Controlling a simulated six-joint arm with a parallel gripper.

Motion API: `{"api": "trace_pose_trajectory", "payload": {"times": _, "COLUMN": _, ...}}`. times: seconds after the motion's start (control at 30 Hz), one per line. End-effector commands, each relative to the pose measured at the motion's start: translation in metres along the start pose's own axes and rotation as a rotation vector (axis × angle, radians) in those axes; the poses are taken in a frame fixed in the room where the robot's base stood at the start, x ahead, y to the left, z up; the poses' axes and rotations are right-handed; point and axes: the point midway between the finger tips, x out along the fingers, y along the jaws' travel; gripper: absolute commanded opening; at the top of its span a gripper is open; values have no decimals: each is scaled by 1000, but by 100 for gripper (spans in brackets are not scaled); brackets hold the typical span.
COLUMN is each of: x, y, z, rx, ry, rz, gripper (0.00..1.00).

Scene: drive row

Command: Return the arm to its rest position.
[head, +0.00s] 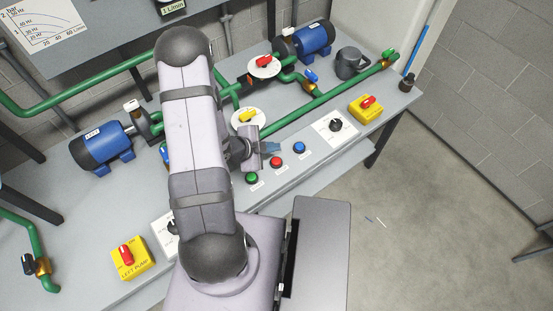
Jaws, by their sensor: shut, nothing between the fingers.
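My gripper (270,148) is at the end of my grey arm, over the middle of the grey bench. It is shut and empty, and partly hidden behind my arm link. It is just above and left of the row of push buttons: a green button (252,178), a red button (276,162) and a blue button (299,147). I cannot tell whether it touches anything. My arm stretches up from the lower middle of the view and bends over the bench.
Blue motors stand at left (100,145) and back right (312,40). Green pipes (330,98) with coloured valve handles cross the bench. Yellow switch boxes sit at front left (130,258) and right (366,108). The floor (420,220) at right is open.

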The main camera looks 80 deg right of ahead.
Motion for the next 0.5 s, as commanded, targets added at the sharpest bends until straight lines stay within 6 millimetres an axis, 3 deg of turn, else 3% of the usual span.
{"api": "trace_pose_trajectory", "payload": {"times": 0.37, "x": 0, "y": 0, "z": 1, "rx": -1, "ry": -2, "rz": -1, "gripper": 0}}
{"api": "trace_pose_trajectory", "payload": {"times": 0.5, "x": -10, "y": -8, "z": 16, "rx": -43, "ry": -50, "rz": -15, "gripper": 0}}
